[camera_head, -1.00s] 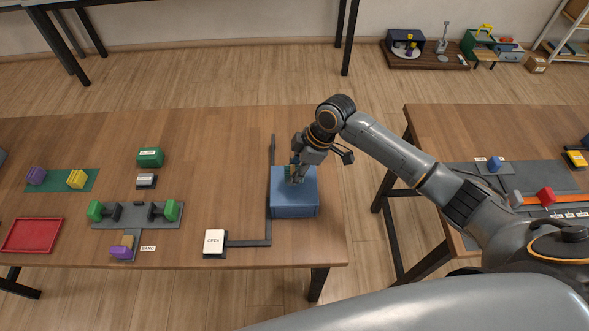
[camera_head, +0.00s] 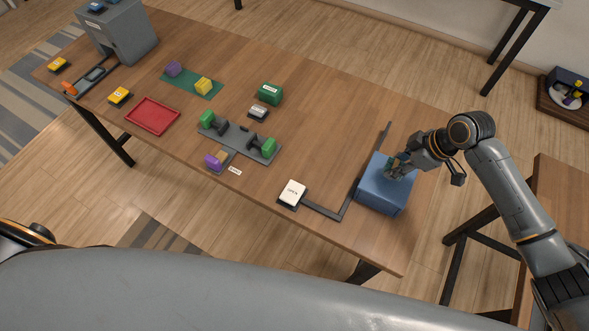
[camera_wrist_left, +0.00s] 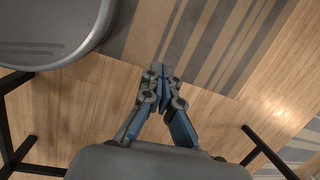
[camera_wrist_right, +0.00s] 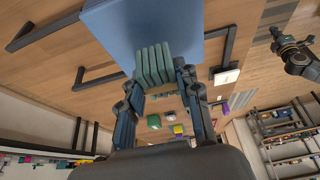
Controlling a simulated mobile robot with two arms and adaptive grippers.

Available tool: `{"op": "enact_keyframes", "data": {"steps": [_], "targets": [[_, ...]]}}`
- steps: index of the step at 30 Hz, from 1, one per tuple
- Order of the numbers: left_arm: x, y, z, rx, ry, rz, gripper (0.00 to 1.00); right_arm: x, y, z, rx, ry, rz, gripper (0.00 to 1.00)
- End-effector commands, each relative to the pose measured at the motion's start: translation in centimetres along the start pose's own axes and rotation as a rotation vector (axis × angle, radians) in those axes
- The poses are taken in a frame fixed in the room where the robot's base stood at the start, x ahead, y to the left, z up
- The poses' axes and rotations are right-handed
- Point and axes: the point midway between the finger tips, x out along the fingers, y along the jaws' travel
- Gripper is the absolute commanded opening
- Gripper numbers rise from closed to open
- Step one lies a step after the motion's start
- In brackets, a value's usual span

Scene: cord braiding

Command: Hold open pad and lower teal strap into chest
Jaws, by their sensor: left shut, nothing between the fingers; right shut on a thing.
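The blue chest (camera_head: 385,190) stands near the right end of the table. My right gripper (camera_head: 397,166) is at the chest's top, shut on the teal strap (camera_wrist_right: 153,64), which shows as a ribbed block between the fingers in the right wrist view. The strap's far end lies against or over the blue chest (camera_wrist_right: 135,25); how far it goes in is hidden. The white open pad (camera_head: 292,193) lies at the table's front edge, left of the chest, with nothing on it. My left gripper (camera_wrist_left: 162,72) is shut and empty above the floor and striped rug in the left wrist view.
Left of the pad are a grey rack with green ends (camera_head: 240,141), a purple block (camera_head: 214,161) and a red tray (camera_head: 153,116). A green box (camera_head: 269,93) stands behind. Bare tabletop lies between the green box and chest.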

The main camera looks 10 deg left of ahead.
Motion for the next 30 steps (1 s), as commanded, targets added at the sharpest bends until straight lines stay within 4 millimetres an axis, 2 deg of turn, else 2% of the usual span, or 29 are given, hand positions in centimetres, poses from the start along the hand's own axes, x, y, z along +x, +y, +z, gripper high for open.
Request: {"op": "enact_keyframes", "data": {"steps": [1, 6, 11, 14, 15, 17, 18, 20, 24, 26, 30], "targets": [[-1.2, -2.5, -0.9, -0.008, -0.042, -0.016, 0.00, 0.0, 0.0, 0.0, 0.000, 0.000, 0.000, 0.01], [-5.7, -8.5, -2.1, -0.042, -0.217, -0.026, 0.00, 0.0, 0.0, 0.0, 0.000, 0.000, 0.000, 0.01], [-11.5, -12.8, -3.0, -0.066, -0.373, -0.013, 0.00, 0.0, 0.0, 0.0, 0.000, 0.000, 0.000, 0.01], [-16.1, -14.6, -4.3, -0.074, -0.453, 0.002, 0.00, 0.0, 0.0, 0.0, 0.000, 0.000, 0.000, 0.01], [-18.2, -14.9, -5.3, -0.075, -0.473, 0.007, 0.00, 0.0, 0.0, 0.0, 0.000, 0.000, 0.000, 0.01], [-21.3, -14.5, -7.2, -0.067, -0.488, 0.013, 0.00, 0.0, 0.0, 0.0, 0.000, 0.000, 0.000, 0.01], [-23.1, -13.7, -8.7, -0.058, -0.481, 0.012, 0.00, 0.0, 0.0, 0.0, 0.000, 0.000, 0.000, 0.01], [-25.4, -12.2, -11.0, -0.045, -0.453, 0.007, 0.00, 0.0, 0.0, 0.0, 0.000, 0.000, 0.000, 0.01], [-29.8, -7.3, -16.4, -0.014, -0.335, -0.006, 0.00, 0.0, 0.0, 0.0, 0.000, 0.000, 0.000, 0.01], [-31.6, -5.0, -18.4, -0.002, -0.274, -0.009, 0.00, 0.0, 0.0, 0.0, 0.000, 0.000, 0.000, 0.01], [-35.9, 1.1, -22.4, 0.030, -0.124, 0.005, 0.00, 0.0, 0.0, 0.0, 0.000, 0.000, 0.000, 0.01]]}}
